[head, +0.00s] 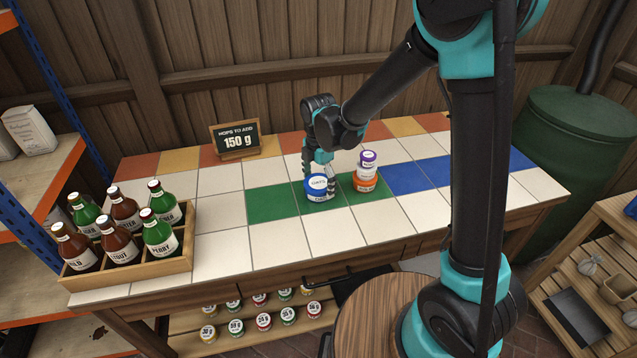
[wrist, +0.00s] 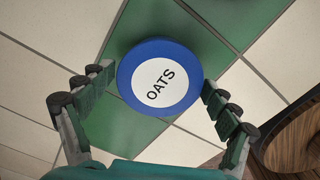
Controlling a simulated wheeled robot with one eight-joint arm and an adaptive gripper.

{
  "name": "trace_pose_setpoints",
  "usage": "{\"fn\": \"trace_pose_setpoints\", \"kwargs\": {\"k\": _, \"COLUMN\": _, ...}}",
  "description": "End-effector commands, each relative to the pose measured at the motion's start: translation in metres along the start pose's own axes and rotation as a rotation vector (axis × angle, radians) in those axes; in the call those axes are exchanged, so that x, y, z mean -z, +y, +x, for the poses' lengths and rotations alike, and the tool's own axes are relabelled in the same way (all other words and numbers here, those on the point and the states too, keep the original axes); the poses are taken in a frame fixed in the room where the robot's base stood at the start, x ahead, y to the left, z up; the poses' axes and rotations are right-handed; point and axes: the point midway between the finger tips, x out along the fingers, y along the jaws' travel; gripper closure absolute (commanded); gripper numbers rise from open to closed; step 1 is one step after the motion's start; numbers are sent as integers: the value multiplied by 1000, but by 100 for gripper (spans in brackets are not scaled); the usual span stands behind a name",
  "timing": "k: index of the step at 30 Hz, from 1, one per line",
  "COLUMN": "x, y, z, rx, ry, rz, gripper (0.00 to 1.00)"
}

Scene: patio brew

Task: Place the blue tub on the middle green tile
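The blue tub (head: 319,191) has a white lid label reading OATS. It is upright over the middle tile of the green row (head: 300,208) in the head view and appears to rest there. In the wrist view the tub (wrist: 160,52) fills the centre and hides part of the tile beneath it. My gripper (head: 322,172) points down over the tub. In the wrist view the fingers of my gripper (wrist: 157,84) stand on either side of the tub, spread apart, with a narrow gap showing beside it.
Just right of the tub, an orange tub (head: 365,184) bears a white and a purple tub (head: 368,158) in a stack. A bottle crate (head: 132,269) stands at the left end of the table. A chalkboard sign (head: 236,139) stands at the back. White tiles in front are clear.

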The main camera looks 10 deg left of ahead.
Motion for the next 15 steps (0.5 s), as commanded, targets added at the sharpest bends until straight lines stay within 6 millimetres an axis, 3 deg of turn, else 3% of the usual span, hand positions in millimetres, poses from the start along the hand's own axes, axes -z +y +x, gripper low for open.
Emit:
{"fn": "trace_pose_setpoints", "kwargs": {"k": 11, "x": 0, "y": 0, "z": -1, "rx": 0, "ry": 0, "rz": 0, "gripper": 2}}
{"fn": "trace_pose_setpoints", "kwargs": {"k": 15, "x": 0, "y": 0, "z": -10, "rx": 0, "ry": 0, "rz": 0, "gripper": 2}}
